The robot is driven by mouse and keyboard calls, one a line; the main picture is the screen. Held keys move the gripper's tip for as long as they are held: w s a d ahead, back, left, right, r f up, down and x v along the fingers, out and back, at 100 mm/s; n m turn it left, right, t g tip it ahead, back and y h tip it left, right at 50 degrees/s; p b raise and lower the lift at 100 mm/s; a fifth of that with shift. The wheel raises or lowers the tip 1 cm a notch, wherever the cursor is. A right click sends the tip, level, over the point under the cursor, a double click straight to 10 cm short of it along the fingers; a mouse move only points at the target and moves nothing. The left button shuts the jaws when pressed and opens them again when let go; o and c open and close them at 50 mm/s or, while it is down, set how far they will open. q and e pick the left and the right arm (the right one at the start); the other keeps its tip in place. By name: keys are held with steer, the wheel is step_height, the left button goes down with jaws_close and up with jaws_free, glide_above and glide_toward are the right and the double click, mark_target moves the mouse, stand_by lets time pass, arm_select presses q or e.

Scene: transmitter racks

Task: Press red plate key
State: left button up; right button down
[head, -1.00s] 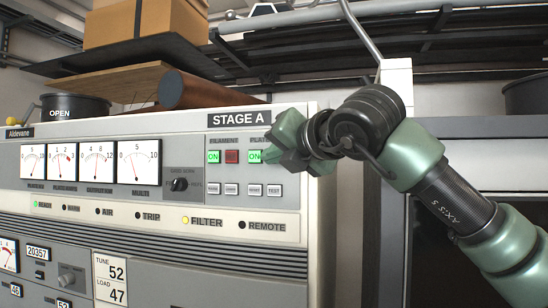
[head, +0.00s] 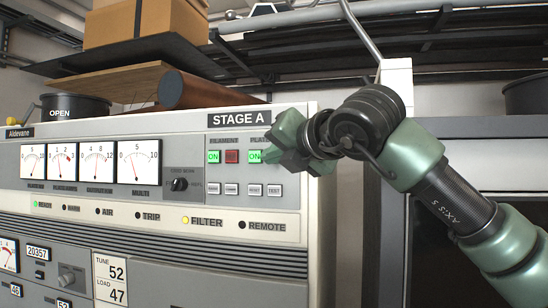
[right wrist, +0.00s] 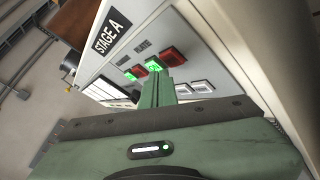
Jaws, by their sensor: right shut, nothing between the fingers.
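The red plate key (right wrist: 172,55) is a square red button at the right end of the key row in the right wrist view. In the head view it is hidden behind my right gripper (head: 272,154). Beside it is the lit green plate ON key (head: 255,156), also in the right wrist view (right wrist: 154,66). My left gripper is not in view.
The filament pair, a green ON key (head: 214,157) and a red key (head: 232,157), is to the left. A row of small pale keys (head: 252,190) lies below. A rotary knob (head: 180,184) and several meters (head: 97,163) are further left on the cabinet.

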steer(key=shift+w, duration=0.1)
steer(key=shift+w+d, duration=0.15)
steer(key=shift+w, duration=0.2)
steer(key=shift+w+d, duration=0.15)
steer(key=shift+w, duration=0.2)
stand_by(0.9)
steer(key=shift+s, duration=0.1)
steer(key=shift+s+a+b, duration=0.25)
steer(key=shift+s+b, duration=0.4)
steer(key=shift+b, duration=0.2)
